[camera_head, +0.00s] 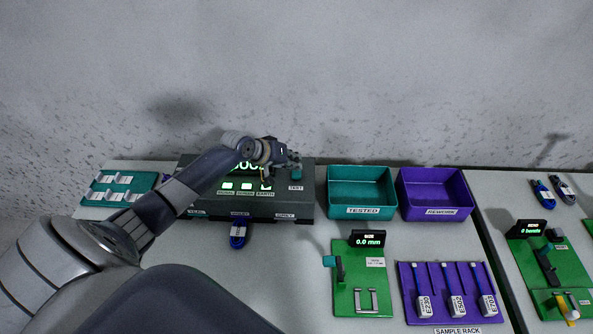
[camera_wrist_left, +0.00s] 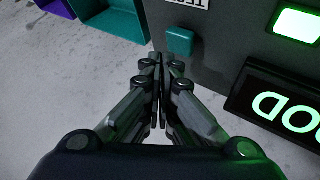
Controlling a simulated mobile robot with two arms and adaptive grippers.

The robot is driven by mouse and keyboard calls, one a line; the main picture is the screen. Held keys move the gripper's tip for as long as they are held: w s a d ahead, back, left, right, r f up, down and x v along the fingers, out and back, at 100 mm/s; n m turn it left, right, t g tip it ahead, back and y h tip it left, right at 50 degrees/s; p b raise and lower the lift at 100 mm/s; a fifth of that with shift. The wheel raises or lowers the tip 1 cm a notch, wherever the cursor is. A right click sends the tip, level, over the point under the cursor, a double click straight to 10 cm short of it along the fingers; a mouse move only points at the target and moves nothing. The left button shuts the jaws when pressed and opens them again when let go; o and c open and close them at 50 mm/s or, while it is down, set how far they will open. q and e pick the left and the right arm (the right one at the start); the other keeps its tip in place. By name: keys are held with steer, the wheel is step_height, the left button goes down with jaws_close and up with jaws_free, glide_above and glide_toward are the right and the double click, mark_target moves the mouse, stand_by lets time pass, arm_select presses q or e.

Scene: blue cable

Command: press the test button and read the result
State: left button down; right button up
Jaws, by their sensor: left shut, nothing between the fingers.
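The dark test box (camera_head: 306,205) stands at the back of the table. Its teal test button (camera_head: 296,175) is on the right of its top, also seen in the left wrist view (camera_wrist_left: 180,42). The display (camera_wrist_left: 285,106) glows with letters reading "OOD", cut off by the frame edge; my arm partly covers it in the head view. Three lamps (camera_head: 246,186) are lit green-white. A blue cable (camera_head: 238,235) hangs at the box's front. My left gripper (camera_head: 289,160) is shut and empty, close to the button; contact cannot be told. My right gripper is not in view.
A teal TESTED bin (camera_head: 361,211) and a purple REWORK bin (camera_head: 440,212) stand right of the box. In front are a green gauge board (camera_head: 345,300) and a purple sample rack (camera_head: 415,312) holding several tagged cables. A teal tray (camera_head: 90,199) lies left.

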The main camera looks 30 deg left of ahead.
mark_target(294, 172)
arm_select(q)
step_height(294, 172, up, 5)
steer(key=p, duration=0.5)
stand_by(0.5)
stand_by(0.5)
